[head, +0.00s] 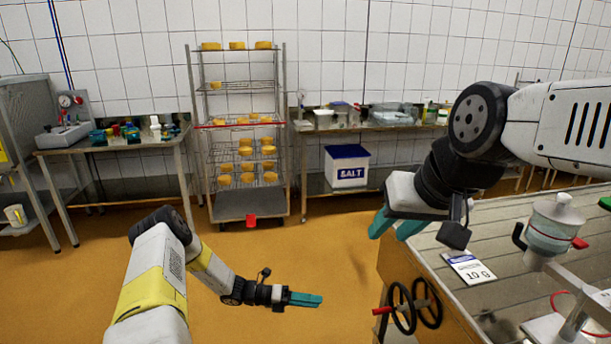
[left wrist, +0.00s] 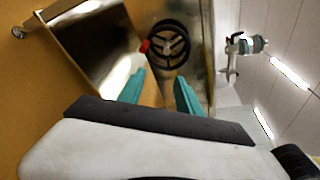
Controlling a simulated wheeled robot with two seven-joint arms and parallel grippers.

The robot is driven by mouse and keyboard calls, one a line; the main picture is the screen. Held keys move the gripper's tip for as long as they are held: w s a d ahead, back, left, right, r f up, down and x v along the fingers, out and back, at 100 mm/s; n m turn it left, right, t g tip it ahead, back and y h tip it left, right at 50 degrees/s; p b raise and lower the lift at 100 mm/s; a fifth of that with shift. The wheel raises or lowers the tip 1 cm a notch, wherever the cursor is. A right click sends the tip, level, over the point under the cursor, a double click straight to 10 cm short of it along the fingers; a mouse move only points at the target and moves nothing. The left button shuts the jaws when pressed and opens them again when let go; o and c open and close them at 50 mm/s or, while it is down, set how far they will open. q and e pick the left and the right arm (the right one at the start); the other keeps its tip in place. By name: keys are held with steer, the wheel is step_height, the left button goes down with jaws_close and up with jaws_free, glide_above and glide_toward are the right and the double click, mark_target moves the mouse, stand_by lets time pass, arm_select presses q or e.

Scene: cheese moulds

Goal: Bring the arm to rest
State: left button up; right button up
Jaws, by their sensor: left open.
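My left arm comes in from the left in the head view and stretches low over the open floor. Its gripper (head: 312,299) points right, with its teal fingers seen edge-on. In the left wrist view the two fingers (left wrist: 158,92) stand apart with nothing between them. My right gripper (head: 400,226) hangs from the raised right arm by the left edge of the metal worktable (head: 470,222). Its two teal fingers are apart, pointing down-left, and no held thing shows.
Black handwheels (head: 404,308) stick out at the worktable's side, right of my left gripper; one shows in the left wrist view (left wrist: 170,46). A weight card (head: 468,268) and a clear-bodied device (head: 553,228) are on the worktable. A cheese rack (head: 245,203) and salt box (head: 347,167) stand behind.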

arm_select(q)
steer(key=s+a+r+m+y, duration=0.25)
steer(key=r+m, duration=0.35)
steer(key=r, duration=0.3)
steer(key=s+a+r+m+g+y, duration=0.1)
steer(key=a+r+m+y, duration=0.3)
steer(key=r, duration=0.6)
steer(key=s+a+r+m+y, duration=0.1)
steer(key=s+r+m+y, duration=0.1)
steer(key=r+m, duration=0.6)
steer(key=s+a+r+m+t+y, duration=0.2)
steer(key=s+r+m, duration=0.4)
steer(key=s+r, duration=0.3)
steer(key=s+a+r+m+t+y, duration=0.3)
steer(key=s+a+r+m+t, duration=0.2)
steer(key=s+r, duration=0.3)
steer(key=shift+s+a+r+m, duration=0.4)
steer(key=shift+s+a+m, duration=0.45)
steer(key=shift+s, duration=0.35)
steer(key=shift+d, duration=0.1)
